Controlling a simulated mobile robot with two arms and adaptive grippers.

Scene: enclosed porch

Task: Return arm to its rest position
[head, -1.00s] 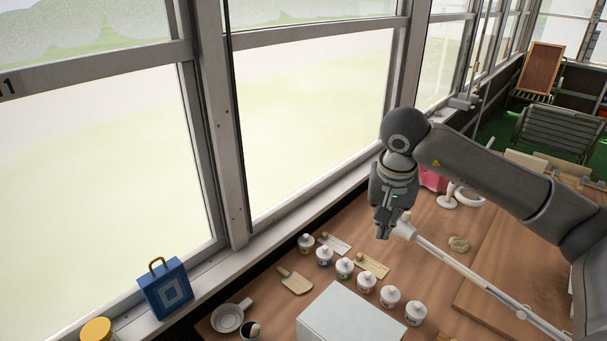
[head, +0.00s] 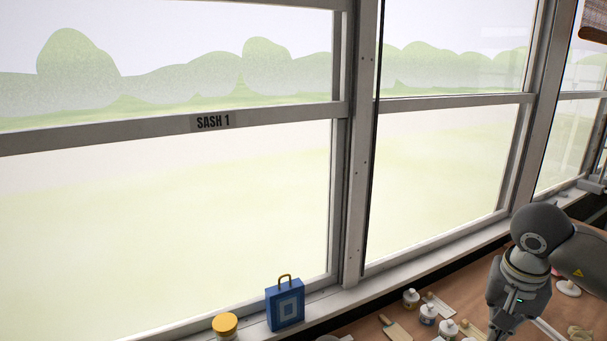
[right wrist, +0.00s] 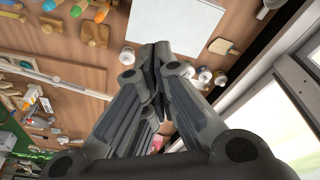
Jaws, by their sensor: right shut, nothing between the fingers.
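My right arm comes in from the lower right in the head view. Its gripper (head: 496,334) points down over the wooden table, and its tips are close to the bottom edge of the picture. In the right wrist view the two fingers of the gripper (right wrist: 157,52) are together with nothing between them. Bottles, a white board and the table show beyond the fingertips there, apart from them. My left gripper is in neither view.
Several small white bottles (head: 411,298) stand on the table (head: 366,327) beside the windows. A blue box (head: 285,305) with a handle and a yellow-lidded jar (head: 225,325) stand on the sill. A white board (right wrist: 175,22) lies on the table.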

